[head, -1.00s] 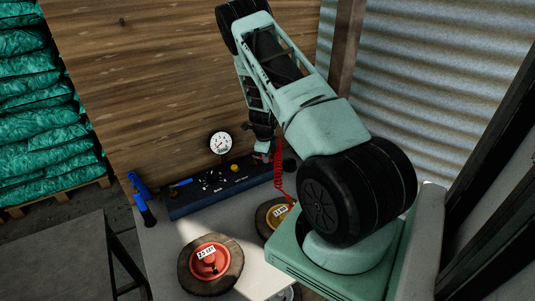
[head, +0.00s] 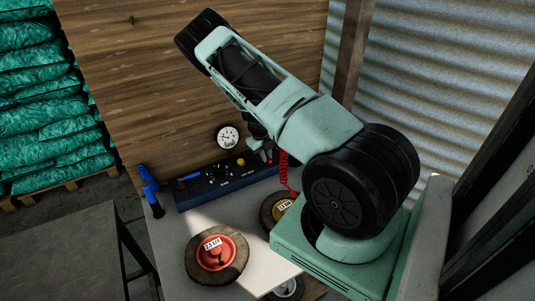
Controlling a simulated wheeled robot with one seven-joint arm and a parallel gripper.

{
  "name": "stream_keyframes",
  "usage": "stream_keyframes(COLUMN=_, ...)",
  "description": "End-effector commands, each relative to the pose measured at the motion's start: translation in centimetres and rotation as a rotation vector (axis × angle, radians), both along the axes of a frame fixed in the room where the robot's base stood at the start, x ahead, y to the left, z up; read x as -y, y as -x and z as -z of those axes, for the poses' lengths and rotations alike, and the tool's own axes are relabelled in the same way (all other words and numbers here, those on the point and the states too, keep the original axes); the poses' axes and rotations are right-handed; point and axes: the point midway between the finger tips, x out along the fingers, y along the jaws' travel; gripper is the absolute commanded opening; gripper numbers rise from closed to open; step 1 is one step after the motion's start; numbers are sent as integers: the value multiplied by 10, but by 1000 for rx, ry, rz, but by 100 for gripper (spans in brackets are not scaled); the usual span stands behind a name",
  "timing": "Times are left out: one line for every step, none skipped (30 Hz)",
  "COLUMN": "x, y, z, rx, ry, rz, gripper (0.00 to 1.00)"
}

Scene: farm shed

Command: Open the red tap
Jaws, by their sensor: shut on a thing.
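The dark blue panel (head: 225,186) lies along the back of the pale bench, against the wooden wall. The red tap (head: 269,158) is at the panel's right end, a small patch of red mostly hidden by my arm. My gripper (head: 265,152) reaches down there from behind my forearm and is shut on the red tap. The fingers are small and dark, and their exact hold on the handle cannot be made out. How far the handle is turned cannot be told.
A blue-handled tap (head: 188,177) is at the panel's left end, with a yellow knob (head: 240,162) and a round gauge (head: 228,137) further right. A red coiled hose (head: 285,170) hangs nearby.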

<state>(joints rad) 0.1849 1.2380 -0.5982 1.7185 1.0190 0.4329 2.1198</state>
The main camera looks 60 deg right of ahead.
Motion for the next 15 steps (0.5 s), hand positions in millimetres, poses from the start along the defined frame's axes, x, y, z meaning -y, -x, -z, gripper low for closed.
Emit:
stream_keyframes(x=0, y=-1, z=-1, rx=1, ry=2, rz=5, gripper=0)
stream_keyframes(x=0, y=-1, z=-1, rx=1, ry=1, rz=7, gripper=0)
stream_keyframes(x=0, y=-1, z=-1, rx=1, ry=2, rz=10, gripper=0)
stream_keyframes(x=0, y=-1, z=-1, rx=2, ry=2, rz=12, gripper=0)
stream_keyframes(x=-1, y=-1, z=-1, rx=1, ry=1, rz=13, gripper=0)
stream_keyframes(x=-1, y=-1, z=0, rx=2, ry=1, rz=14, gripper=0)
stream_keyframes(x=-1, y=-1, z=0, rx=2, ry=1, rz=14, gripper=0)
stream_keyframes(x=0, y=-1, z=0, rx=2, ry=1, rz=14, gripper=0)
stream_keyframes(x=0, y=-1, z=0, rx=2, ry=1, rz=14, gripper=0)
stream_keyframes(x=-1, y=-1, z=0, rx=1, ry=1, rz=13, gripper=0)
stream_keyframes(x=0, y=-1, z=0, rx=1, ry=1, rz=13, gripper=0)
stream_keyframes(x=0, y=-1, z=0, rx=1, ry=1, rz=13, gripper=0)
stream_keyframes(x=0, y=-1, z=0, rx=1, ry=1, rz=13, gripper=0)
stream_keyframes(x=0, y=-1, z=0, rx=1, ry=1, rz=13, gripper=0)
stream_keyframes(x=0, y=-1, z=0, rx=1, ry=1, rz=13, gripper=21)
